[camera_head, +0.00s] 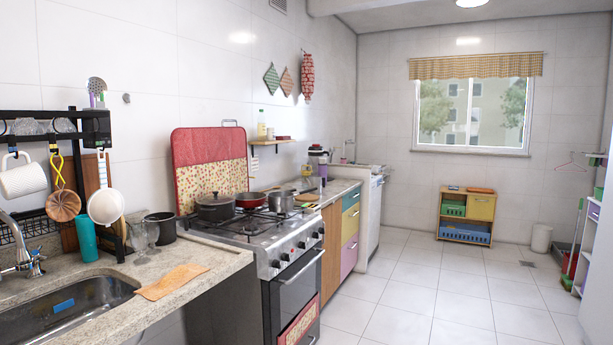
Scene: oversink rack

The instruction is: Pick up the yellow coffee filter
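A coffee filter with a yellow looped handle and a brown, round bag (63,206) hangs from the black over-sink rack (92,125) at the left. It hangs between a white mug (23,178) and a similar filter with a white handle and white bag (105,207). The yellow handle's top is at the rack's lower bar. Neither of my grippers is in view.
A stove (275,250) stands to the right. The tiled floor (420,290) is open.

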